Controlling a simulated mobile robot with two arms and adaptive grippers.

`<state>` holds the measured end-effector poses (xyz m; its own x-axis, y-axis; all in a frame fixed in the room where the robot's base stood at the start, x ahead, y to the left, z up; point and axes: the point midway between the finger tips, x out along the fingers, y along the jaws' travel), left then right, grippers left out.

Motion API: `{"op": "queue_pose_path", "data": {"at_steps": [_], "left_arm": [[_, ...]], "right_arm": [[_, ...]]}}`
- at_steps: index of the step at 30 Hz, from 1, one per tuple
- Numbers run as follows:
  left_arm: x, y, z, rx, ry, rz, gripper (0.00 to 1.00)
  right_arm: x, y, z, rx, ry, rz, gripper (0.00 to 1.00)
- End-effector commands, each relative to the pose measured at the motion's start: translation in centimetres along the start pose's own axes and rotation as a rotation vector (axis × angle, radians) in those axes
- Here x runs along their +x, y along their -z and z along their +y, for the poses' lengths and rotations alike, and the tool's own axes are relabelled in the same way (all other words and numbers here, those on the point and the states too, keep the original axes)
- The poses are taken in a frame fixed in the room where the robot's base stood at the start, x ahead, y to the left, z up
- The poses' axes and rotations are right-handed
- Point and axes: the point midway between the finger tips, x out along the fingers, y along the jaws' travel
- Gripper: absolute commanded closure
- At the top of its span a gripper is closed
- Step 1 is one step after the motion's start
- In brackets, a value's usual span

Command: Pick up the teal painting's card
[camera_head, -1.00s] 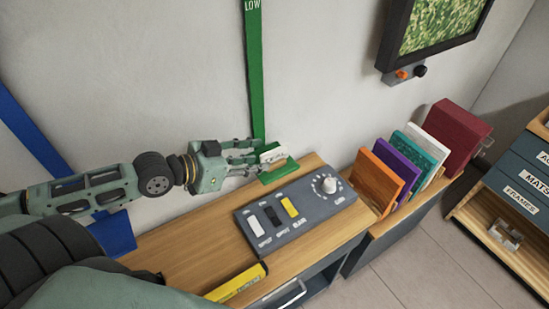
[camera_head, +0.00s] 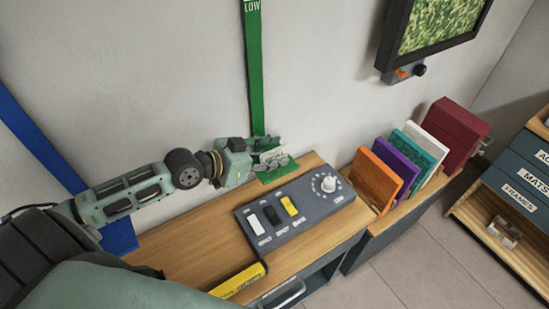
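The lettering is too small to read surely. My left gripper (camera_head: 268,152) reaches in from the left. Its fingers are spread, one on the far side and one on the near side of the card's left part, and hide some of it. I cannot tell whether they touch it. A teal panel (camera_head: 420,150) stands among coloured panels at the right. My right gripper is not in view.
A grey control box (camera_head: 294,212) with switches and a dial lies on the wooden bench (camera_head: 190,262), with a yellow box (camera_head: 238,283) at the front edge. A blue stand (camera_head: 118,238) is at the left. A framed green picture (camera_head: 440,25) hangs upper right.

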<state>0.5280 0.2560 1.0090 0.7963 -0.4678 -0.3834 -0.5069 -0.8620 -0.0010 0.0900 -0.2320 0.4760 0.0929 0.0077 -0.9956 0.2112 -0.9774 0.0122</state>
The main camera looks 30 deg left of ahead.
Motion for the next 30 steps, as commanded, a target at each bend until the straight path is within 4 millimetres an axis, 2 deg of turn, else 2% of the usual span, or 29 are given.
{"op": "queue_pose_path", "data": {"at_steps": [2,15,26,30], "left_arm": [[-0.01,-0.03,0.01,0.0,0.0,0.0,0.64],[-0.04,-0.02,0.01,0.0,0.0,0.0,1.0],[-0.08,0.06,0.01,0.0,0.0,0.0,1.0],[-0.33,0.76,0.02,0.001,-0.001,0.002,1.0]], "right_arm": [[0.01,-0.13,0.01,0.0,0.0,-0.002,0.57],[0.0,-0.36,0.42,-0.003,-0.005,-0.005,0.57],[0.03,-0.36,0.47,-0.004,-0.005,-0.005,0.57],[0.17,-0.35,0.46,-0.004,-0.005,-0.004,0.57]]}}
